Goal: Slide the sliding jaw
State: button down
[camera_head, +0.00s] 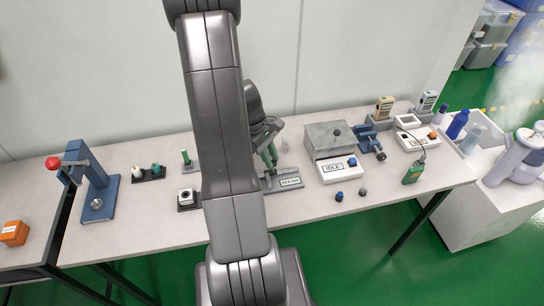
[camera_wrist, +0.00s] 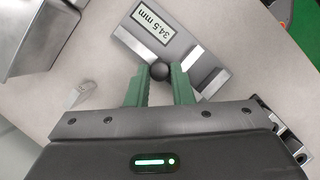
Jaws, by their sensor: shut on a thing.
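A measuring fixture with a grey base plate (camera_wrist: 194,49) shows in the wrist view, with a display (camera_wrist: 143,22) reading 34.5 mm. A round dark knob (camera_wrist: 160,71) sits at its edge, between the tips of my green gripper fingers (camera_wrist: 159,82). My gripper is shut on this knob. The sliding jaw under the knob is mostly hidden by the fingers, so I cannot tell its exact position. In the head view, the base plate (camera_head: 289,182) lies on the table with my gripper (camera_head: 268,158) over it, and my arm covers its left side.
A grey box (camera_head: 331,140) with a white IDLE panel (camera_head: 338,170) stands right of the fixture. A blue vise (camera_head: 370,139) and a green handheld tester (camera_head: 413,174) are farther right. A blue press (camera_head: 97,189) stands far left.

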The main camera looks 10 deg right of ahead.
jog(key=c, duration=1.3)
grip_release()
jog(key=shift+o, duration=0.2)
jog(key=v, duration=1.4)
jog(key=shift+d+f, duration=0.1)
